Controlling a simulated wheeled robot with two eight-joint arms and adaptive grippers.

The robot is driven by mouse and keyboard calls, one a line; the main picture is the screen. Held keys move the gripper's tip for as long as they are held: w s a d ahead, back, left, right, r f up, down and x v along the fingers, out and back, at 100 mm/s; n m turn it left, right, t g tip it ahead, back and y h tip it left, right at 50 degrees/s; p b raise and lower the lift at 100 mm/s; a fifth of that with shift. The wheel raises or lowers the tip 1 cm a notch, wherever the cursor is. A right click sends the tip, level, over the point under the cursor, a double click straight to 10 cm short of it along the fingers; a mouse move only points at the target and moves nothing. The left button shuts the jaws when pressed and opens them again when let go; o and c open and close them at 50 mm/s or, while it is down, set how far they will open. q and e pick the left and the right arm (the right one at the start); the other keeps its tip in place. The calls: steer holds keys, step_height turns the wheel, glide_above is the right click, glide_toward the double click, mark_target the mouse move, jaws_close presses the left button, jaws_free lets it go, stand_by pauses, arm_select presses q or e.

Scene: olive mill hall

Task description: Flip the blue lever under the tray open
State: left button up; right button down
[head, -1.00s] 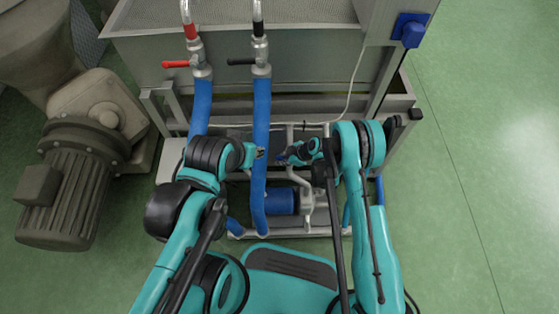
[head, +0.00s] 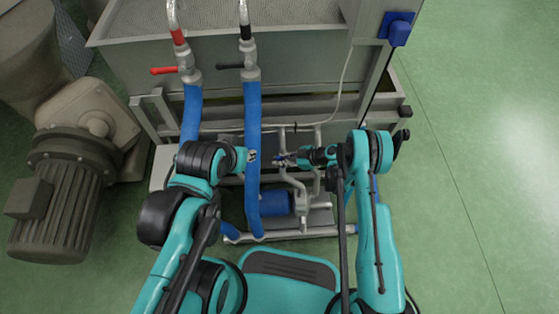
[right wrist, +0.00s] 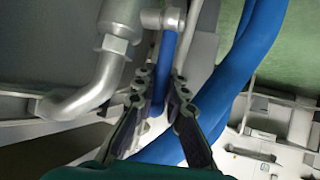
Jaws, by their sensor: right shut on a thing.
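The blue lever (right wrist: 164,62) hangs from a silver valve (right wrist: 165,17) in the right wrist view. My right gripper (right wrist: 160,85) is shut on this lever, one finger on each side of it. In the head view the right gripper (head: 281,160) is among the pipes below the grey metal tray (head: 300,65), and the lever is too small to make out clearly there. My left gripper (head: 253,156) is left of it, beside a blue hose; its jaws are too small to read.
Two thick blue hoses (head: 253,140) run down from valves with a red handle (head: 165,71) and a black handle (head: 230,66). A blue pump motor (head: 275,203) sits low in the frame. A large grey motor (head: 62,200) stands left. Green floor is clear at right.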

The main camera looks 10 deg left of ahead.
steer(key=c, duration=1.5)
jaws_free()
steer(key=shift+c, duration=0.2)
steer(key=shift+a, duration=0.1)
